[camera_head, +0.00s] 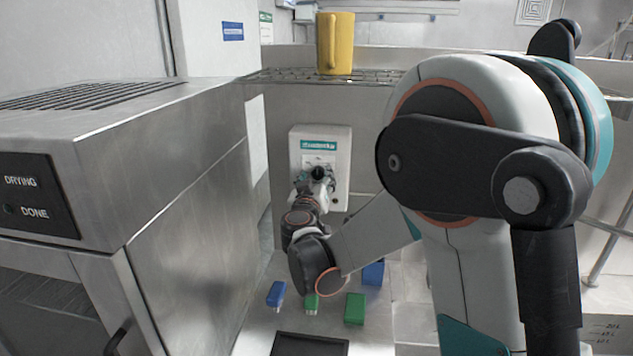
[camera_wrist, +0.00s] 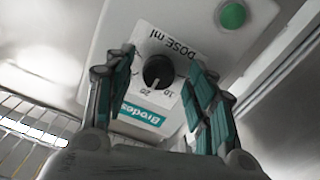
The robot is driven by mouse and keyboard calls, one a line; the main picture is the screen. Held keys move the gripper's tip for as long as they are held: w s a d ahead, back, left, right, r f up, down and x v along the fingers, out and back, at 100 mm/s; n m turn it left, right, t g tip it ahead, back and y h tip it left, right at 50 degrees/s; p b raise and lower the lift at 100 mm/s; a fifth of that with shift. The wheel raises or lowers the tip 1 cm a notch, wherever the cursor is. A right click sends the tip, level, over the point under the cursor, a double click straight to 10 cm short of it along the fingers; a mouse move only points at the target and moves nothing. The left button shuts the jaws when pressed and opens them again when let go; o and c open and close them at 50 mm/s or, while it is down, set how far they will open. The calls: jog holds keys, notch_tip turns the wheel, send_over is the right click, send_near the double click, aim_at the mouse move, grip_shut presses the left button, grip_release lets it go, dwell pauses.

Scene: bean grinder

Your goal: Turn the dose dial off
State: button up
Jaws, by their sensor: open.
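The dose dial (camera_wrist: 158,70) is a round dark knob on a white label reading "DOSE ml", with 10 and 20 marks. A pale pointer line on it faces the 20 side. The dial sits on a white wall unit (camera_head: 340,150) with a teal label, at the back in the head view. My gripper (camera_wrist: 160,62) is open, with one teal-padded finger on each side of the dial in the wrist view. A gap shows between each finger and the knob; the depth is unclear. In the head view my wrist partly hides the unit's front.
A green round button (camera_wrist: 232,15) is on the unit. A yellow mug (camera_head: 340,45) stands on a wire shelf (camera_head: 270,76) above. Blue (camera_head: 276,293) and green (camera_head: 354,308) blocks lie below, near a dark tray (camera_head: 308,345). A steel machine (camera_head: 190,200) bounds the left.

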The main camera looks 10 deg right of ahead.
jog(key=shift+w+d, duration=0.1)
jog(key=shift+w, duration=0.1)
jog(key=c, duration=1.1)
jog(key=shift+o, duration=0.2)
